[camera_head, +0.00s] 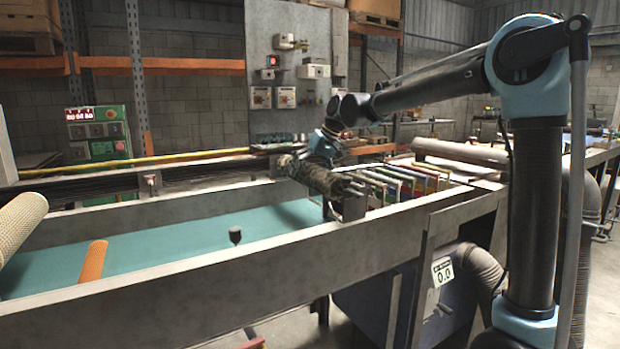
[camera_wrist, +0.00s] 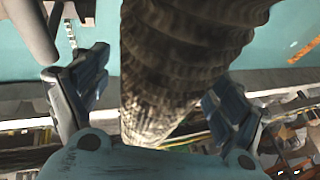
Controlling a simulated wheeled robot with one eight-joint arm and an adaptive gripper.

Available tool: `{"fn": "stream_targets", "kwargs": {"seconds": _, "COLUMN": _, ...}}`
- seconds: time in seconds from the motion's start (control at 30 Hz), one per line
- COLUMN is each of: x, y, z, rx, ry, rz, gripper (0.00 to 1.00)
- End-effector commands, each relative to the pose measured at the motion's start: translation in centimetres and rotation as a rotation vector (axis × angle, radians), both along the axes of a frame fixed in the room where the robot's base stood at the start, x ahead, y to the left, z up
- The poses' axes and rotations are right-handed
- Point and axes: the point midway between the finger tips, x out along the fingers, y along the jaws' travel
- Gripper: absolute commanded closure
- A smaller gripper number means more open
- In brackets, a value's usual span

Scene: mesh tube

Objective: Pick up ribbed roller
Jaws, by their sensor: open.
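The ribbed roller (camera_wrist: 185,55) is a dark brown-grey cylinder with thick ridges. In the wrist view it runs from the top edge down the middle, between the two fingers of my gripper (camera_wrist: 158,92). My gripper is open, with a finger on each side of the roller and visible gaps at both sides. The roller's lower end is partly hidden by the gripper body. In the head view the mottled roller (camera_head: 320,179) shows just below my gripper (camera_head: 328,150), above the trough's far right end.
A teal-floored metal trough (camera_head: 330,245) runs below. Several coloured upright panels (camera_head: 405,180) are right of the gripper. A control panel (camera_head: 295,75) stands behind.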

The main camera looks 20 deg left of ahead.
Motion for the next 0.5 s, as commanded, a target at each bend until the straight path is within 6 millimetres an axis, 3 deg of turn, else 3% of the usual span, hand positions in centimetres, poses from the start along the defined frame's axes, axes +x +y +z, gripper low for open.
{"fn": "stream_targets", "kwargs": {"seconds": 0.13, "x": 0.01, "y": -0.03, "z": 0.03, "rx": 0.000, "ry": 0.000, "rz": 0.000, "gripper": 0.14}}
{"fn": "stream_targets", "kwargs": {"seconds": 0.43, "x": 0.01, "y": -0.04, "z": 0.05, "rx": 0.000, "ry": 0.000, "rz": 0.000, "gripper": 0.82}}
{"fn": "stream_targets", "kwargs": {"seconds": 0.5, "x": 0.00, "y": -0.06, "z": 0.10, "rx": 0.000, "ry": 0.000, "rz": -0.001, "gripper": 0.86}}
